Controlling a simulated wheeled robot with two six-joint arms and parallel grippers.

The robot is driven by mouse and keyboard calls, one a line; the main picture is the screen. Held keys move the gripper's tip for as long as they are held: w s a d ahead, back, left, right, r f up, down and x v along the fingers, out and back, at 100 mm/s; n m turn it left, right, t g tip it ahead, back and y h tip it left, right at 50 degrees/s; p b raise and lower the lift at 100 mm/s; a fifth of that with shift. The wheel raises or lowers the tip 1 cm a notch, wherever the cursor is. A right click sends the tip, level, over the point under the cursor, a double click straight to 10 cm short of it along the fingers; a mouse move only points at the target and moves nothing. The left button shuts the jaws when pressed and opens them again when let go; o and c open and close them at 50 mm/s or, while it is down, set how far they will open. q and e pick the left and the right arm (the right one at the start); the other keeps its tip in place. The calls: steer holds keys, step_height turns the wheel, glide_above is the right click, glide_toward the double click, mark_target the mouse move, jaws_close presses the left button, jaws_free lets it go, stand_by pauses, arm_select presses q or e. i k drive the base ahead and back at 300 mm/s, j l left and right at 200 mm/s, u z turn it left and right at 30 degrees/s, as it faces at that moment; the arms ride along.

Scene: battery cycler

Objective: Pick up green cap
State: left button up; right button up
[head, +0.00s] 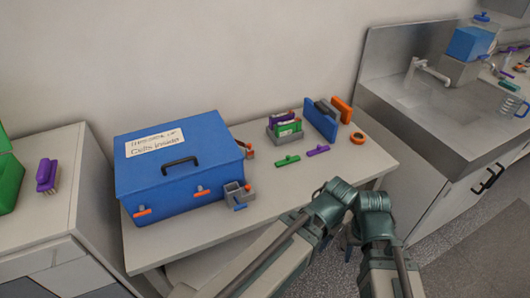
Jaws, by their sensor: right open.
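A green cap (287,161) lies flat on the pale table, in front of a small grey holder (285,132). A similar purple cap (318,150) lies to its right. My right gripper (352,238) shows small and partly hidden between my arm links, below the table's front edge. It is open, away from the green cap and nearer the camera. No held object is visible in it. The jaws of my left gripper do not show.
A large blue box (182,167) with a white label stands left of the caps. A small grey device (238,195) sits at its front corner. The table front beside the green cap is clear.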

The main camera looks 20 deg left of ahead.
mark_target(289, 160)
steer(key=i+l+u, duration=0.2)
steer(key=u, duration=0.3)
steer(key=i+l+u, duration=0.2)
steer(key=u, duration=0.25)
steer(key=i+l+u, duration=0.1)
steer(key=l+u, duration=0.4)
steer(key=i+l+u, duration=0.1)
steer(key=l+u, duration=0.15)
steer(key=u, duration=0.25)
